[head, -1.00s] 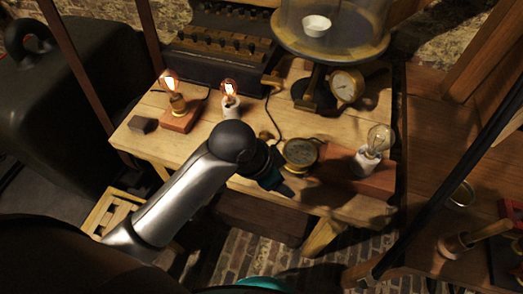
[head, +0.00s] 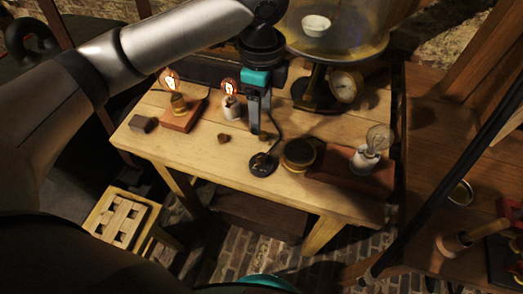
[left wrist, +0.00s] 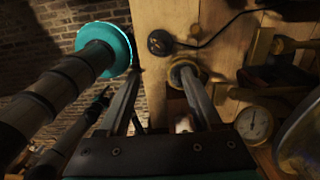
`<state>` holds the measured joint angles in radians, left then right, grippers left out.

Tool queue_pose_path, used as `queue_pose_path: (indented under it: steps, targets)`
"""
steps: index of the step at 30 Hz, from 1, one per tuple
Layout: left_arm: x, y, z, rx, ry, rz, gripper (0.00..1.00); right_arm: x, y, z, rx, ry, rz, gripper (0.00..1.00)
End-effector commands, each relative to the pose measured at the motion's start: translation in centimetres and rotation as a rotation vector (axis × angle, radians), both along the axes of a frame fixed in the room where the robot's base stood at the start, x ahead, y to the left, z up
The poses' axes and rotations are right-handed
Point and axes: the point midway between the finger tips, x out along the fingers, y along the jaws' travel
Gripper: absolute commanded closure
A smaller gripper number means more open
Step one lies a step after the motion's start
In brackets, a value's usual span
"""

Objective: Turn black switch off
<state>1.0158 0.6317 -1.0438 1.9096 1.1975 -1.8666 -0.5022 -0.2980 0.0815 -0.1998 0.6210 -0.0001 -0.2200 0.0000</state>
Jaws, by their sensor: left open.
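The black switch (head: 263,164) is a round dark base with a small raised part, near the front edge of the wooden table (head: 240,182). It also shows in the left wrist view (left wrist: 160,42), with a dark cord leading away from it. My left gripper (head: 258,130) points down behind the switch in the head view and is open, with nothing in it. In the left wrist view its fingertips (left wrist: 160,74) spread below the switch, apart from it as far as I can tell. The switch's lever position is too small to tell. My right gripper is not in view.
A round brass-rimmed instrument (head: 299,154) sits right of the switch. Two lit bulbs (head: 179,104) (head: 231,106) stand at the left and middle, and an unlit bulb (head: 374,143) at the right. A glass-domed stand (head: 318,95) and brass gauge (head: 345,86) are behind.

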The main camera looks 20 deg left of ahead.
Motion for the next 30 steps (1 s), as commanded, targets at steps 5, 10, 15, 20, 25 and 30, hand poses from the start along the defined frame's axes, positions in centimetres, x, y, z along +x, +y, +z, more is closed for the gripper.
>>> queue_pose_path:
  steps: [5, 10, 15, 20, 25, 30]
  targets:
    - [-0.1, 0.1, -2.6, 0.002, 0.006, 0.0, 0.34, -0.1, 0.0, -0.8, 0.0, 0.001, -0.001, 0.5]
    - [-0.1, 0.0, -6.3, 0.001, 0.005, 0.001, 0.34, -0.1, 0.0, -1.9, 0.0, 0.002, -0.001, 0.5]
    - [-0.1, 0.0, -10.0, 0.001, 0.003, 0.001, 0.34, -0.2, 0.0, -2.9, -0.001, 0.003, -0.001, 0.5]
    - [-0.1, 0.0, -12.8, 0.001, 0.001, 0.0, 0.34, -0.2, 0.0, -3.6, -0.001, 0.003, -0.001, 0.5]
    - [-0.1, 0.0, -14.6, 0.0, 0.001, 0.0, 0.34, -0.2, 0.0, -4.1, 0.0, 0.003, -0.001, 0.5]
    - [0.0, 0.0, -15.0, 0.0, 0.0, 0.0, 0.34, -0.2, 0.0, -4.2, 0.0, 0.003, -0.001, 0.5]
